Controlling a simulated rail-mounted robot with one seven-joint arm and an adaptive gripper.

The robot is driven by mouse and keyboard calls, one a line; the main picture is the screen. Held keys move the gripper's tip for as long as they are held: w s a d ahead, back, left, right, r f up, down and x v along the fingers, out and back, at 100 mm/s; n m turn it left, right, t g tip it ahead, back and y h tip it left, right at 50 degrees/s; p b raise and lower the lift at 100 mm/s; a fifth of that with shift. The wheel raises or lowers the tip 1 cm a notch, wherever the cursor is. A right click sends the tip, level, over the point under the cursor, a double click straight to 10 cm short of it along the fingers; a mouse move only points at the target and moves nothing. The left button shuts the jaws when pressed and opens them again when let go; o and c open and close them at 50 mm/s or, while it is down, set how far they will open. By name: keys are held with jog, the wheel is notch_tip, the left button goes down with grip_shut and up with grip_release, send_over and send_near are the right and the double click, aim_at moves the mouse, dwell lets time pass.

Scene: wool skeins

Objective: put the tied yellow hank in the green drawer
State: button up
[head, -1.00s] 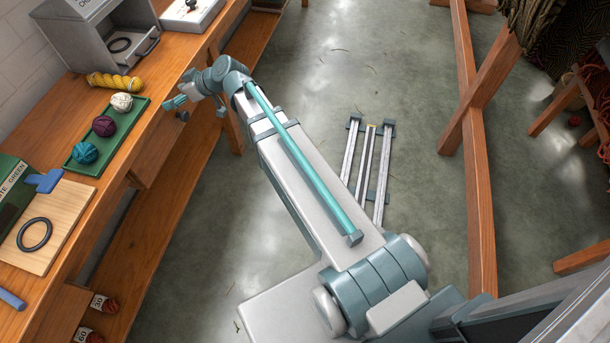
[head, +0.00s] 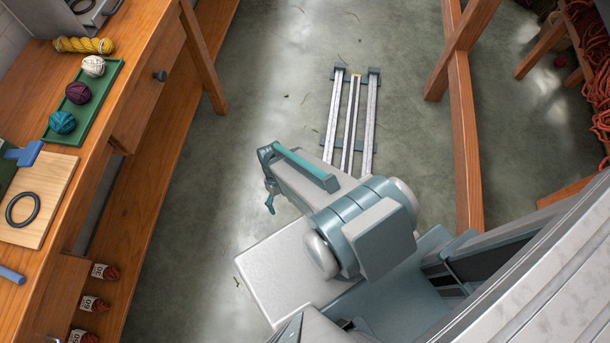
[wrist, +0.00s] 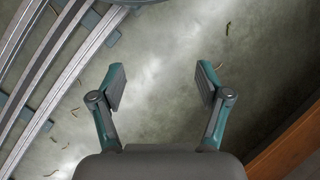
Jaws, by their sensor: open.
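The tied yellow hank (head: 83,45) lies on the wooden bench, at the upper left of the head view, just beyond the green tray. My gripper (wrist: 161,88) is open and empty in the wrist view, with bare floor between its fingers. In the head view, my arm is folded back near my base, well away from the bench. A small part of the gripper seems to show at the arm's left side. I cannot make out a green drawer; a wooden drawer front with a dark knob (head: 160,76) shows under the bench top.
The green tray (head: 113,83) holds white, purple and teal balls. A wooden board (head: 62,185) with a dark ring (head: 22,208) lies nearer. Floor rails (head: 351,120) and a wooden frame (head: 463,130) stand to the right. The floor between bench and arm is clear.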

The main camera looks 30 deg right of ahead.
jog(key=shift+o, duration=0.5)
jog(key=s+d+f+m+g+h, duration=0.1)
jog(key=s+d+g, duration=0.1)
jog(key=s, duration=0.8)
jog(key=shift+s+d+f+h, duration=0.2)
jog(key=shift+d+f+h, duration=0.15)
jog(key=shift+d, duration=0.2)
jog(key=shift+w, duration=0.1)
